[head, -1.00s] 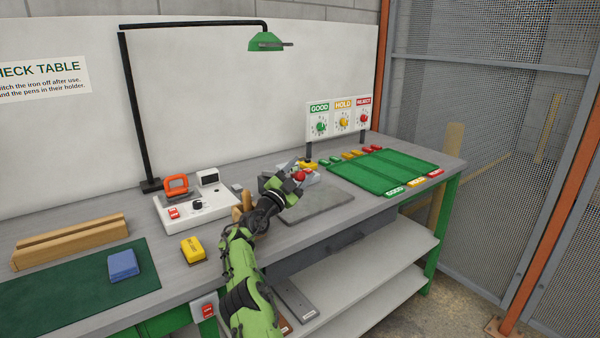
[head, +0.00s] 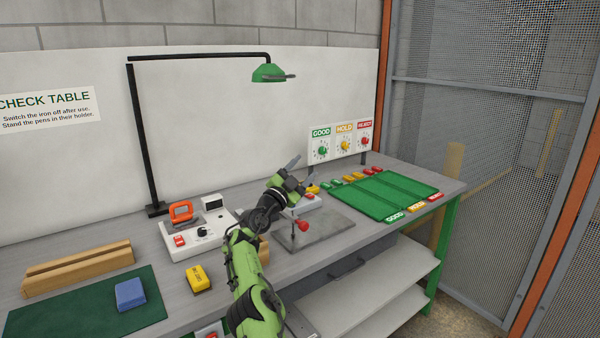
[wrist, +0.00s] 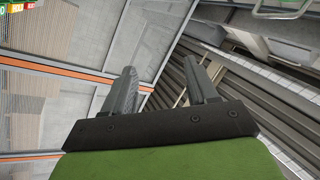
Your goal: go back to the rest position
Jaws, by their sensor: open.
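My gripper (head: 296,168) is raised above the middle of the table in the head view, in front of the white back panel. Its two fingers point up and away from the table. In the wrist view the two fingers (wrist: 165,88) are apart with nothing between them. Behind them are the mesh fence and ribbed grey surfaces. My green arm comes up from the lower edge of the head view and hides part of the table's front edge.
Below my gripper are a grey plate (head: 325,232) and a red knob (head: 302,225). Left stand a white station (head: 205,243), a yellow block (head: 198,279) and a blue block (head: 130,294). A green mat (head: 385,192) lies right. A black lamp post (head: 141,140) rises behind.

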